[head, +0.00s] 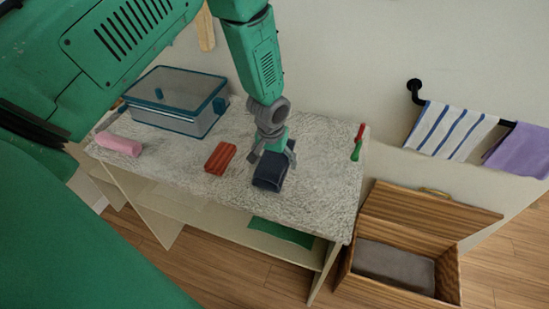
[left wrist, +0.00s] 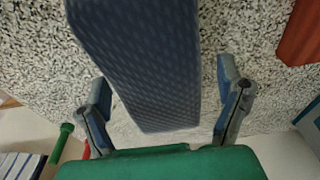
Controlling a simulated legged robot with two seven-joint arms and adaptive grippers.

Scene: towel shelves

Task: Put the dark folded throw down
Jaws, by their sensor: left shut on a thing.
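The dark folded throw (head: 269,173) is a navy bundle at the front middle of the speckled counter top (head: 315,180). My left gripper (head: 273,155) comes down over it from above and is shut on it. In the left wrist view the throw (left wrist: 145,65) lies between the two fingers of the left gripper (left wrist: 165,105). The throw is at or just above the counter surface; I cannot tell whether it touches. My right gripper is not in view.
A red folded cloth (head: 220,158) lies left of the throw, a pink one (head: 119,144) farther left. A blue-rimmed clear bin (head: 178,100) stands behind. A red and green object (head: 357,143) is at the right end. An open wooden chest (head: 405,255) stands on the floor; towels (head: 450,130) hang above.

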